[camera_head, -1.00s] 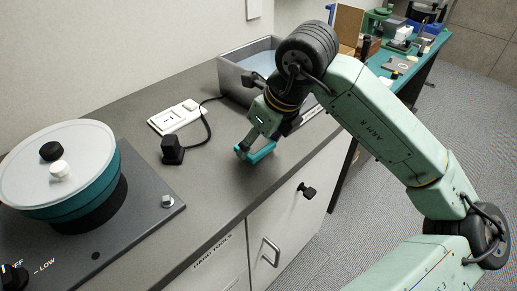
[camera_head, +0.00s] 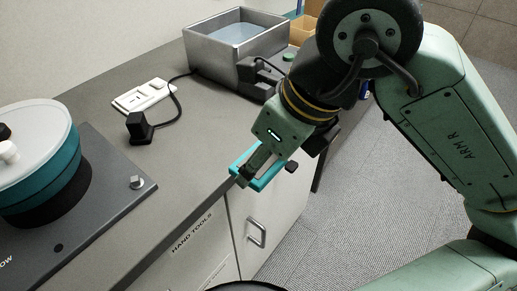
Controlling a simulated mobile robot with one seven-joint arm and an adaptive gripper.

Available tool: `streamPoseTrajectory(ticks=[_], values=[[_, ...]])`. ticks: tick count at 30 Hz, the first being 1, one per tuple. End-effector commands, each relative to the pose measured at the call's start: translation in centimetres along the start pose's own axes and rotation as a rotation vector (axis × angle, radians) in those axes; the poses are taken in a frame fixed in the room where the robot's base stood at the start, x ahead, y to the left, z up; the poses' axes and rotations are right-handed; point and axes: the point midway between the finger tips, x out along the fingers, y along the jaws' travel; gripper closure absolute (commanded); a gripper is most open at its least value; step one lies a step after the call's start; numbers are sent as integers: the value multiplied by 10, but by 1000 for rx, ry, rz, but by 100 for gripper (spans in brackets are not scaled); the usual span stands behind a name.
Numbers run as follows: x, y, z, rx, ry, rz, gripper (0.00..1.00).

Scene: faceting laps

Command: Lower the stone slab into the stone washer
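The stone washer (camera_head: 216,66) appears to be the grey metal open-topped basin with pale blue liquid, at the back of the counter. My gripper (camera_head: 256,176) points down near the counter's front edge, in front of and below the washer in the picture. It appears shut on a flat teal piece, which I take to be the stone slab (camera_head: 268,180). A finger covers part of the slab, and the far finger is hard to make out. The slab is tilted in the picture and apart from the washer.
A black device (camera_head: 258,80) stands against the washer's front. The teal lap machine (camera_head: 40,175) fills the left.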

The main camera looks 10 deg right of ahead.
Motion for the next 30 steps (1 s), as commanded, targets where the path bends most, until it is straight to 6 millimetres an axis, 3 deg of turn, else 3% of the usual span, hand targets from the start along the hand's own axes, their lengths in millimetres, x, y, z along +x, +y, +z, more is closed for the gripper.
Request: streamPoseTrajectory(ticks=[30], values=[[-35, -123, 147, 1, 0, 0, 72]])
